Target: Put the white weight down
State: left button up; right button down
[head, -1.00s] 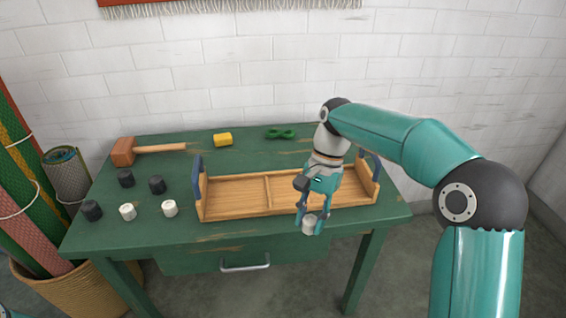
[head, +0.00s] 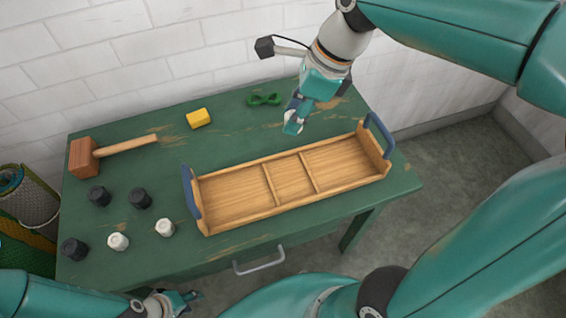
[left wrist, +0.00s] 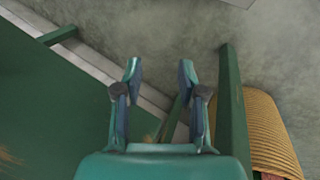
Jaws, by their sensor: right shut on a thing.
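My right gripper (head: 292,126) is shut on a white weight (head: 293,116), which shows partly between the fingers. It is over the back part of the green table (head: 240,120), behind the wooden tray (head: 235,200); I cannot tell whether the weight touches the table. Two other white weights (head: 118,241) (head: 165,228) stand on the table left of the tray. My left gripper (head: 190,298) is low at the table's front edge. In the left wrist view the left gripper (left wrist: 159,72) is open and empty.
The tray has three empty compartments and blue end handles. Black weights (head: 99,196) (head: 140,198) (head: 74,249) stand at the left. A mallet (head: 84,157), a yellow block (head: 199,118) and a green object (head: 264,99) lie at the back. A drawer handle (head: 259,262) juts out in front.

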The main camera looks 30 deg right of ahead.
aim_at(286, 179)
notch_tip(286, 179, down, 20)
jog(key=b, duration=0.5)
jog(key=shift+r, duration=0.2)
jog(key=shift+f, duration=0.1)
jog(key=c, duration=0.8)
grip_release()
jog(key=shift+d+r, duration=0.15)
jog(key=shift+r, duration=0.3)
jog(key=p+v, duration=0.3)
jog(key=v, duration=0.8)
jog(key=shift+s+r, duration=0.1)
